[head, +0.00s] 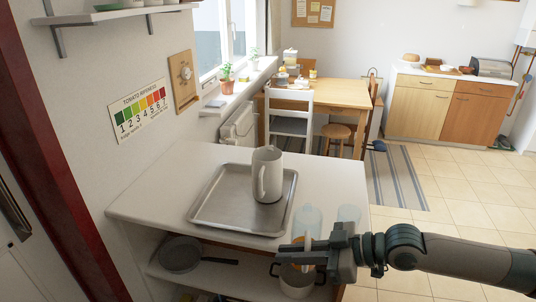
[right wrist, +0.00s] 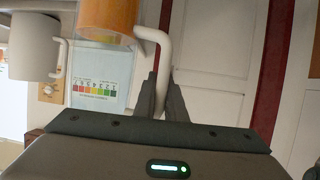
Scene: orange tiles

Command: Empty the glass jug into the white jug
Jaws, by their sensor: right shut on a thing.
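The white jug (head: 267,178) stands upright on a metal tray (head: 222,207) on the white counter. It also shows at the left of the right wrist view (right wrist: 32,45), its handle toward the glass jug. The glass jug (head: 309,217) is clear above with orange contents low down, near the counter's front edge; it looks upright. My right gripper (head: 300,248) is shut on its pale handle and hides part of it. In the right wrist view the orange part (right wrist: 105,16) is at the top and the handle (right wrist: 160,45) runs down to my fingers. My left gripper is out of view.
A pan (head: 180,255) and a pot (head: 297,284) are on the shelf below. A wall with a colour chart (head: 140,112) bounds the left. The counter left of the tray is clear.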

